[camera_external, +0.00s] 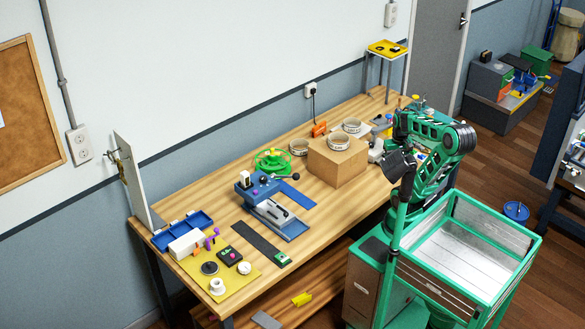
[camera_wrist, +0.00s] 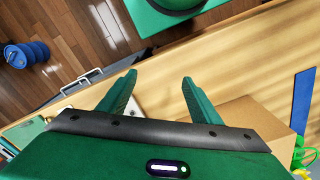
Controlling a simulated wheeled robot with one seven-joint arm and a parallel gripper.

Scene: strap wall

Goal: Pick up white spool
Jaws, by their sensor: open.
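A small white spool (camera_external: 217,286) appears to stand on the yellow mat at the near left end of the bench. A second small white round piece (camera_external: 244,268) sits close to it; I cannot tell for sure whether it is a spool too. Neither shows in the wrist view. My gripper (camera_wrist: 158,88) is open, with two green fingers wide apart and nothing between them. In the external view my gripper is at the right side of the bench, beyond the cardboard box (camera_external: 338,163) and far from the white spool. Its fingertips are hard to make out there.
The yellow mat (camera_external: 229,293) also holds a white block, a black disc and purple pieces. A blue tray (camera_external: 183,231), a blue clamp device (camera_external: 262,195) and a green reel (camera_external: 272,162) stand nearby.

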